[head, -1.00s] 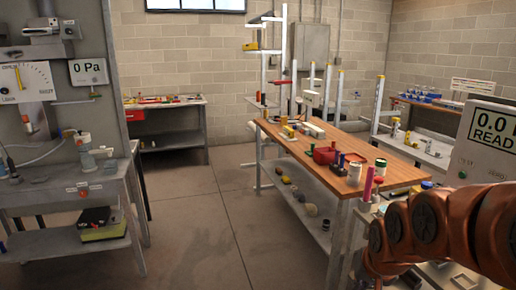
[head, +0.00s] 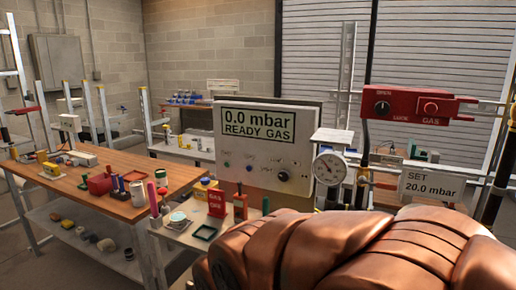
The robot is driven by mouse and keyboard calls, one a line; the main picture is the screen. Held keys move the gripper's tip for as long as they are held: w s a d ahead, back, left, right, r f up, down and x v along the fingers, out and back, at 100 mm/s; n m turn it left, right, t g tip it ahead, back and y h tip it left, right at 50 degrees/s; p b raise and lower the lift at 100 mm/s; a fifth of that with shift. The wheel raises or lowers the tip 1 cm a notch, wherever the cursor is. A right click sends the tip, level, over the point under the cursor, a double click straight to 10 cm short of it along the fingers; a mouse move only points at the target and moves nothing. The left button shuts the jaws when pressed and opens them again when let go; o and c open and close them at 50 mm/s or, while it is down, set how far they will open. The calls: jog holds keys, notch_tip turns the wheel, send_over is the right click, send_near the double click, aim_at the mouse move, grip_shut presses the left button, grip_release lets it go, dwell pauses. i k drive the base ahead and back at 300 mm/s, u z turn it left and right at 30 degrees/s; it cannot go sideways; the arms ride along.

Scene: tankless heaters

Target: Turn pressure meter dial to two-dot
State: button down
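The pressure meter (head: 270,135) is a pale box whose screen reads "0.0 mbar READY GAS". A black round dial (head: 283,176) sits low on the right of its face. Small marks and labels surround the dial, too small to read, so I cannot tell which dot it points to. Smaller knobs or ports sit left of it on the same face. My copper-coloured arm fills the lower right of the head view, below and in front of the meter. My gripper is not in view.
A round pressure gauge (head: 329,168) stands right of the meter, beside a "SET 20.0 mbar" sign (head: 431,186). A red gas valve panel (head: 418,105) is above. A red "GAS" sign (head: 216,202) and small items stand in front. A wooden table (head: 75,183) lies left.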

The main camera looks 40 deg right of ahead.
aim_at(283, 176)
jog(key=z, duration=1.1)
jog(key=k, duration=0.5)
jog(key=u, duration=1.35)
jog(key=i, duration=0.55)
jog(key=z, duration=0.55)
